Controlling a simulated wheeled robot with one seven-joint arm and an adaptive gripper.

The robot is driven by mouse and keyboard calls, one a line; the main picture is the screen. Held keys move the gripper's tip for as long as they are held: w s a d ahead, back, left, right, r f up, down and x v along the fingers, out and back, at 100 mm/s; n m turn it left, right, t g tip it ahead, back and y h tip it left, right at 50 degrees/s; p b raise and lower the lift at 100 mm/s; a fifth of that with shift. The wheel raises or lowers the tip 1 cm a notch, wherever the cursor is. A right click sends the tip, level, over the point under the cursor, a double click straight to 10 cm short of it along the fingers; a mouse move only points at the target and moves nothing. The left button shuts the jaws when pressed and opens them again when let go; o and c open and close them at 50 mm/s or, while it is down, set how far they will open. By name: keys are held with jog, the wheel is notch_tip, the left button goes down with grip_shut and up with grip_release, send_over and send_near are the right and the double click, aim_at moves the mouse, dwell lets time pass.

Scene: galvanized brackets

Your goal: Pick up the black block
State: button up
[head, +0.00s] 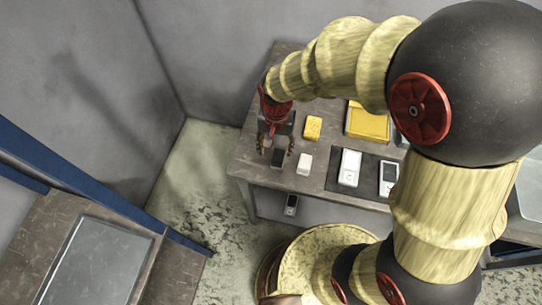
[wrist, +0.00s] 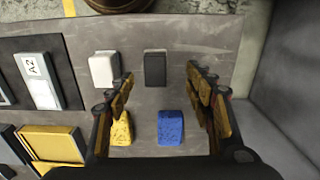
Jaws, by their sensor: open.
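The black block (head: 278,158) lies on the grey table near its front left edge. In the wrist view the black block (wrist: 154,68) shows whole, just ahead of the fingertips and between their lines. My gripper (wrist: 160,76) is open and empty, with one finger on each side of the picture. In the head view my gripper (head: 274,136) hangs over the table's left end, just behind the block. I cannot tell its exact height above the table.
A white block (wrist: 104,68) lies left of the black one. A yellow block (wrist: 121,129) and a blue block (wrist: 171,127) lie nearer the palm. A dark mat (head: 366,170) holds a white A2-marked item (head: 349,166). A yellow tray (head: 354,132) stands behind. Grey walls enclose the left.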

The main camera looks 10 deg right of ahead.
aim_at(279, 155)
jog(key=shift+f+b, duration=0.4)
jog(key=shift+f, duration=0.9)
jog(key=f, duration=0.1)
jog(key=f+b, duration=0.1)
jog(key=f, duration=0.1)
jog(key=d+f+b, duration=0.1)
jog(key=shift+w+f, duration=0.3)
jog(key=shift+f, duration=0.4)
jog(key=shift+c, duration=0.8)
jog(key=c, duration=1.1)
jog(key=shift+r, duration=0.15)
